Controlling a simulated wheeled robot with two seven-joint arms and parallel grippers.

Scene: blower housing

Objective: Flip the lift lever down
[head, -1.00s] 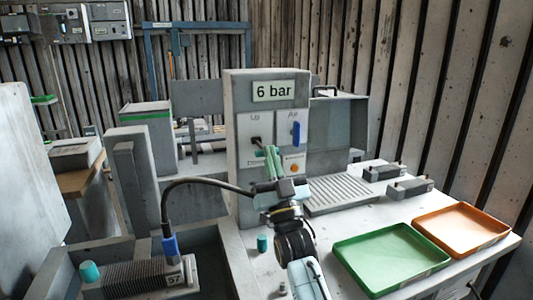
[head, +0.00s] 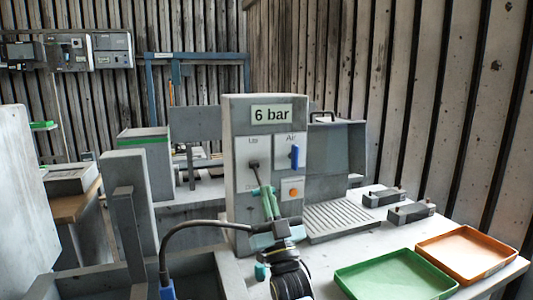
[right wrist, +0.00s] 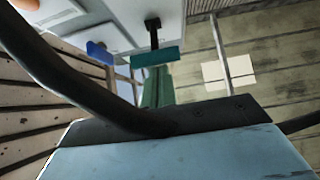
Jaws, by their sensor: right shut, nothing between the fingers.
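The lift lever (head: 254,165) is a small dark lever on the white plate marked Up, on the grey panel under the 6 bar sign. Whether it stands up or down is hard to tell. It also shows as a black stem in the right wrist view (right wrist: 153,34). My right gripper (head: 263,190) is shut and empty, with green fingers just below the lever in the head view. In the right wrist view the fingertips (right wrist: 155,57) overlap the stem's end; I cannot tell whether they touch. My left gripper is not in view.
The blue Air lever (head: 295,157) and an orange button (head: 294,192) sit close to the right on the same panel. A green tray (head: 395,277), an orange tray (head: 465,254) and a ribbed plate (head: 340,220) lie on the bench to the right.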

